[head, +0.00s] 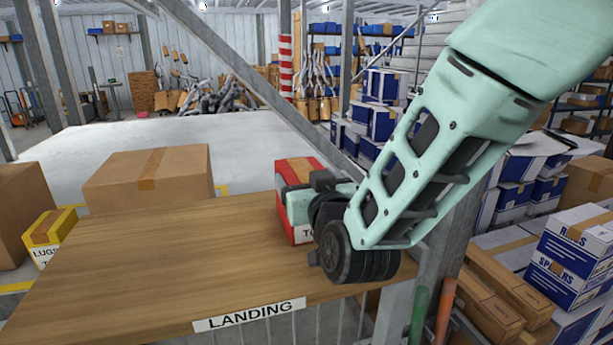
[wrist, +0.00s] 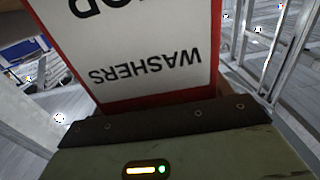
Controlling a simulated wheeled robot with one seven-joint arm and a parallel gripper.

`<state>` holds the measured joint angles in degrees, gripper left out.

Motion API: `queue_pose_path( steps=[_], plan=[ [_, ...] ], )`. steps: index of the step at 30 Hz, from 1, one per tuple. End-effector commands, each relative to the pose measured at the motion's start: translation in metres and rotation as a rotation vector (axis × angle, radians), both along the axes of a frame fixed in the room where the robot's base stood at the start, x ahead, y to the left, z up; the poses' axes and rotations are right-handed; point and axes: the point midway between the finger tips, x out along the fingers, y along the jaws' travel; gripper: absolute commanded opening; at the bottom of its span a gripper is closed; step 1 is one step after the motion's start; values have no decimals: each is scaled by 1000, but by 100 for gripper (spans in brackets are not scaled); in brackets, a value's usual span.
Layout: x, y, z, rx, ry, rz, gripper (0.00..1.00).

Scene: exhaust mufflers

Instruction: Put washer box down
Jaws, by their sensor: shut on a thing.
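The washer box (head: 299,167) is red with a white label and a tan strip on top. It is at the right end of the wooden landing table (head: 150,255), partly hidden behind my wrist. My gripper (head: 308,190) is shut on the box. I cannot tell whether the box's underside touches the table. In the wrist view, the box (wrist: 150,45) fills the upper middle, its label reading "WASHERS" upside down, close against the dark edge of my gripper (wrist: 155,122).
A large brown carton (head: 150,180) stands at the table's far edge. A yellow lugs box (head: 48,235) is at the left. A steel post (head: 450,240) rises close to the table's right end. Blue-and-white cartons (head: 570,250) are stacked at the right. The table's middle is clear.

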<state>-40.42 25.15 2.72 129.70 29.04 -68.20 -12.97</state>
Motion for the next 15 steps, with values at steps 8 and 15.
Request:
queue_pose_path(
  steps=[8,15],
  plan=[
    [0,0,0,0,0,0,88],
    [0,0,0,0,0,0,99]
  ],
)
